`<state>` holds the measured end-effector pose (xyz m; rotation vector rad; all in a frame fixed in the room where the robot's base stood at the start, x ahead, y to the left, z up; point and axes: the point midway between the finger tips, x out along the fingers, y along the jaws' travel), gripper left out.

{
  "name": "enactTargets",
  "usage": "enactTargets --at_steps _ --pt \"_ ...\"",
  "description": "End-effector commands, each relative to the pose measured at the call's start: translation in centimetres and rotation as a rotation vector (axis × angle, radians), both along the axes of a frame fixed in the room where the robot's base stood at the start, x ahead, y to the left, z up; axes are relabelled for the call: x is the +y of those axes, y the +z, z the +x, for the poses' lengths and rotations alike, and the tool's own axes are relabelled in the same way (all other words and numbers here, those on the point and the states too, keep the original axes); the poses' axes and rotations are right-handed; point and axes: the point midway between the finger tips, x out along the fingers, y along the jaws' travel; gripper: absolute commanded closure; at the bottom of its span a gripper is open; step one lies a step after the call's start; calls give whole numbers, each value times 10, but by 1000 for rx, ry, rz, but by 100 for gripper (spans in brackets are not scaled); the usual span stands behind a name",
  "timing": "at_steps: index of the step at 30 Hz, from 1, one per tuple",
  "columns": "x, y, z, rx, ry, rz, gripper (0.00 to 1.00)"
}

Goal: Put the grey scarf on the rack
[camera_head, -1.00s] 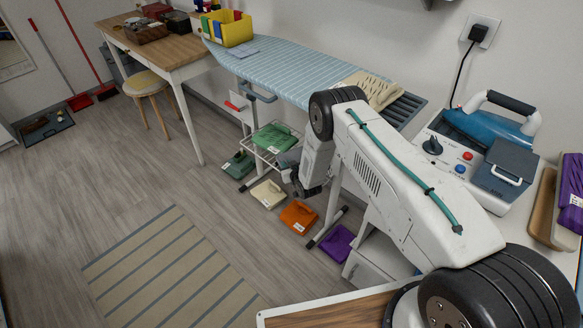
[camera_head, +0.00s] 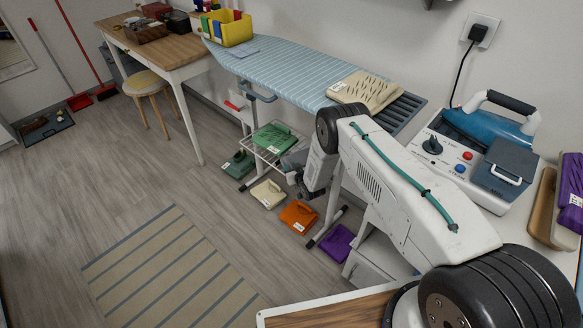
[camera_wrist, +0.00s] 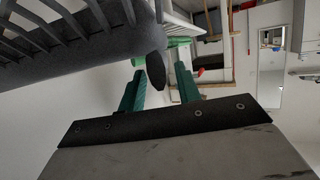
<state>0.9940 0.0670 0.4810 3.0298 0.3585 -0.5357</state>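A small grey folded item (camera_head: 294,159), seemingly the grey scarf, shows beside the wire rack (camera_head: 262,158) under the ironing board, partly hidden by my arm. My gripper (camera_wrist: 160,78) has green fingers standing apart in the wrist view. A dark oval tab (camera_wrist: 155,70) lies between them, with a gap to the right finger; I cannot tell whether it touches the left one. A large dark grey ribbed body (camera_wrist: 85,55) fills the upper left there, and I cannot tell whether it is the scarf. In the head view my gripper's fingers are hidden. A green folded piece (camera_head: 274,138) lies on the rack.
Cream (camera_head: 267,194), orange (camera_head: 298,216), purple (camera_head: 337,243) and dark green (camera_head: 238,164) pieces lie low around the rack. The floor (camera_head: 110,170) to the left is clear.

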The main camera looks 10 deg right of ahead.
Motion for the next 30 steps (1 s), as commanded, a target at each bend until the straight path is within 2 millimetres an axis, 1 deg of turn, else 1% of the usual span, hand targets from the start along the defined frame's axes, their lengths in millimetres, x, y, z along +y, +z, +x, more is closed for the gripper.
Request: enactTargets --at_steps 8,11,14,17,24,27,30 --pt "0 1 0 -1 0 0 64" --pt "0 4 -1 0 0 0 64" --pt "-3 7 -12 2 0 0 64" --pt "-7 15 -29 2 0 0 64" --pt "-19 32 -77 2 -1 0 64" --pt "-23 38 -92 1 -1 0 64" --pt "-25 42 -102 0 -1 0 64"
